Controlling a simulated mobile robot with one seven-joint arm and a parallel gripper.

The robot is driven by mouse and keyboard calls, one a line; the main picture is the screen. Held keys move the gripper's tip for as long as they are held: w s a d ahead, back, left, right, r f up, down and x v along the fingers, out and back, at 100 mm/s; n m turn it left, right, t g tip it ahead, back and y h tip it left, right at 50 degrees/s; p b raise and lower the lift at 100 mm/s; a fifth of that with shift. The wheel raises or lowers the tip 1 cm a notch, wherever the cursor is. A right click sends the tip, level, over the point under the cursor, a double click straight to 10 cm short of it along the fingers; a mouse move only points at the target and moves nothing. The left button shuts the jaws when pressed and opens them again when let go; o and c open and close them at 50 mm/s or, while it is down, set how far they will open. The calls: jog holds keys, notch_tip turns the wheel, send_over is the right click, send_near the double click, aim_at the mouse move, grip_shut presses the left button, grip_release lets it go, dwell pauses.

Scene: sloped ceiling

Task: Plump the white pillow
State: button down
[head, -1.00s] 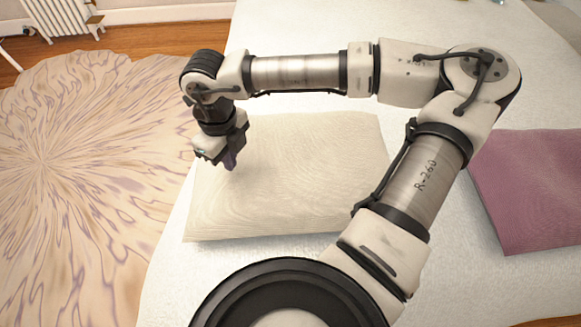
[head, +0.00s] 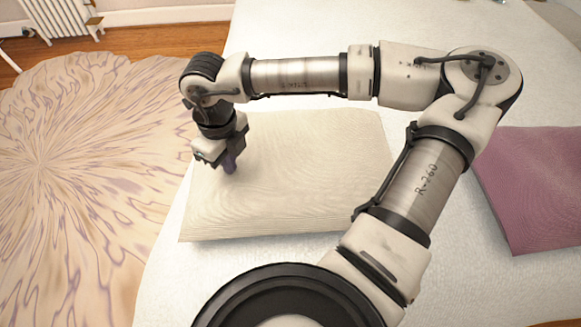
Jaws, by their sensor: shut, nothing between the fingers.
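The white pillow (head: 300,185), cream-white with fine ribbing, lies flat on the white bed cover (head: 280,285). My arm crosses above its far edge and its right side, hiding parts of them. My gripper (head: 230,168) points down at the pillow's left part, near its far left corner. It is shut, with nothing seen in it. Its fingertips are at or just above the pillow's surface; I cannot tell whether they touch. The pillow's top looks smooth and fairly flat.
A purple pillow (head: 535,190) lies on the bed at the right. A patterned rug (head: 70,180) covers the wooden floor left of the bed. A radiator (head: 60,15) stands at the far left. The bed beyond my arm is clear.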

jog(key=shift+f, duration=0.2)
jog(key=shift+r, duration=0.1)
jog(key=shift+r+p, duration=0.55)
jog(key=shift+r, duration=0.75)
jog(key=shift+r, duration=0.1)
notch_tip(320, 180, up, 5)
jog(key=shift+f+p, duration=0.1)
jog(key=shift+p, duration=1.05)
